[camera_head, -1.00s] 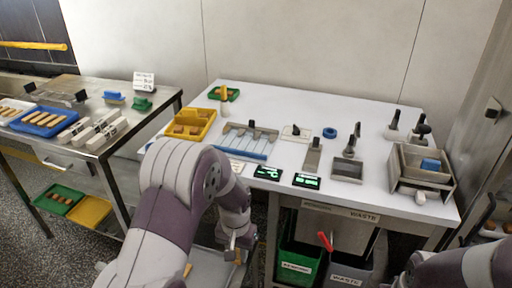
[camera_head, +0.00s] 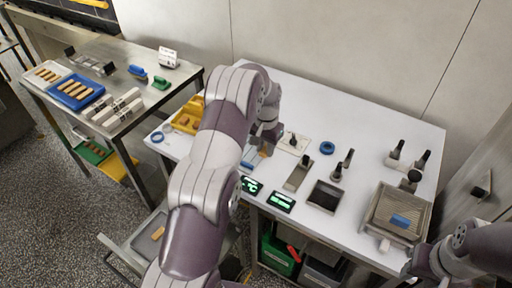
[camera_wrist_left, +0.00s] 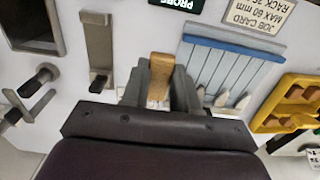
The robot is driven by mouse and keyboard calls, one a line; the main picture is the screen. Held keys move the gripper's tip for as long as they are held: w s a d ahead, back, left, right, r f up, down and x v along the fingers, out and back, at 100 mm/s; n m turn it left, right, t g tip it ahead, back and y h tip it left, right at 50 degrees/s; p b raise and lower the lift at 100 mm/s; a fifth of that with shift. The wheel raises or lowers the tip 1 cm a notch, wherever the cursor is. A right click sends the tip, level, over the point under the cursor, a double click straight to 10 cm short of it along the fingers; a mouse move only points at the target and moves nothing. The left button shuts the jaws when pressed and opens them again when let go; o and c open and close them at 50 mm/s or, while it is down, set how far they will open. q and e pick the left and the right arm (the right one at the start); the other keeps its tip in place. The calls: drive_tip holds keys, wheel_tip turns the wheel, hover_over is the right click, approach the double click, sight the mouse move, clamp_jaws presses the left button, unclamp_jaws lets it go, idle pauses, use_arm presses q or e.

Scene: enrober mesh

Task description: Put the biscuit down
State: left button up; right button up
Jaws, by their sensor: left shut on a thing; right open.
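My left gripper (camera_head: 263,145) is over the front part of the white table, right beside the slatted rack. In the left wrist view it (camera_wrist_left: 160,88) is shut on a tan, finger-shaped biscuit (camera_wrist_left: 161,72). The biscuit sticks out past the fingertips; whether it touches the table cannot be told. The grey slatted rack with a blue bar (camera_wrist_left: 228,46) lies just right of it in that view. In the head view my arm hides most of the rack. My right gripper (camera_head: 418,264) is open at the lower right, by the table's front edge, partly cut from clear view.
A yellow tray (camera_wrist_left: 284,103) with brown pieces is beyond the rack. A narrow metal holder (camera_wrist_left: 99,42) and an open dark box (camera_head: 324,195) stand on the other side. Green-lit displays (camera_head: 281,201) line the front edge. A blue tray (camera_head: 77,92) of biscuits is on the side table.

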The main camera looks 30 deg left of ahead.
use_arm(q)
drive_tip(key=p, duration=0.1)
approach(248, 158)
drive_tip(key=shift+s+d+f, duration=0.1)
drive_tip(key=shift+s+d, duration=0.25)
drive_tip(key=shift+d, duration=0.2)
drive_tip(key=shift+s+d+f, duration=0.1)
drive_tip(key=shift+s+d, duration=0.25)
drive_tip(key=shift+d, duration=0.2)
drive_tip(key=shift+w+a+f+p, duration=0.45)
drive_tip(key=shift+w+a+f, duration=0.25)
drive_tip(key=shift+a+f, duration=0.3)
drive_tip(key=shift+f+p, duration=0.35)
drive_tip(key=shift+f, duration=0.1)
wheel_tip(248, 158, down, 3)
drive_tip(key=shift+s+r+p, duration=0.15)
drive_tip(key=shift+r+p, duration=0.05)
drive_tip(key=shift+p, duration=0.4)
drive_tip(key=shift+a+f, duration=0.1)
drive_tip(key=shift+f, duration=0.35)
drive_tip(key=o, duration=0.8)
drive_tip(key=shift+b, duration=0.3)
use_arm(e)
wheel_tip(248, 158, up, 4)
drive_tip(key=shift+a+r, duration=0.1)
drive_tip(key=shift+a, duration=0.05)
